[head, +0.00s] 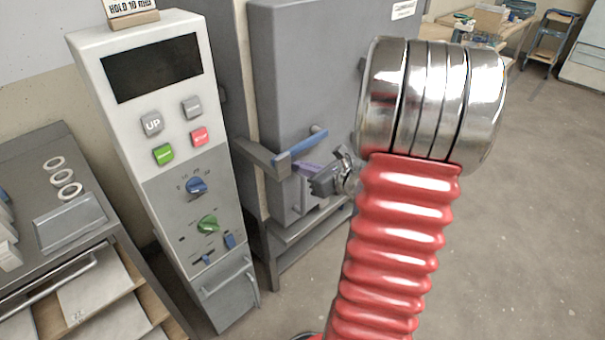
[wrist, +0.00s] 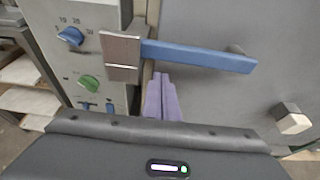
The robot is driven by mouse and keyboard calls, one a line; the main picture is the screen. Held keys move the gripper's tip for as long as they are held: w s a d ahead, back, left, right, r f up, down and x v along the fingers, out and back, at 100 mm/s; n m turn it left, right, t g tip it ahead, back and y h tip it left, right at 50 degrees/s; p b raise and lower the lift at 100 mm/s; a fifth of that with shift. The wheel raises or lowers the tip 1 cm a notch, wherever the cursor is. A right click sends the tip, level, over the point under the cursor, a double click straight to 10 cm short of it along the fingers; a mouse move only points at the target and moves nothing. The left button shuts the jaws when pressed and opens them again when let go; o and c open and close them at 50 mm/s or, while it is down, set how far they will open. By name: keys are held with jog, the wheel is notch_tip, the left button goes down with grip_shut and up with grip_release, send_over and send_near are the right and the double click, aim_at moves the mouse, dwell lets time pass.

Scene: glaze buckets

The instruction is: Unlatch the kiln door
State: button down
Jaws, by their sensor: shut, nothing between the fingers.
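The kiln (head: 305,70) is a grey box on a stand, with its door facing me. A latch bar with a blue handle (head: 300,146) lies across the door's left edge. In the wrist view the blue handle (wrist: 200,56) runs right from a grey latch block (wrist: 121,55), nearly level. My gripper (head: 309,168) is close to the door, just below the blue handle. Its purple fingers (wrist: 160,98) are together and empty, with their tips just under the handle's left part. I cannot tell whether they touch it.
A control panel (head: 160,140) with buttons, knobs and a dark display stands left of the kiln. A cart (head: 75,220) with rings and shelves is at far left. A wooden table (head: 515,38) is at the back right. The floor (head: 530,200) at right is clear.

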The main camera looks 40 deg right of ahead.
jog(key=shift+r, duration=0.95)
jog(key=shift+r, duration=0.1)
jog(key=shift+d, duration=0.1)
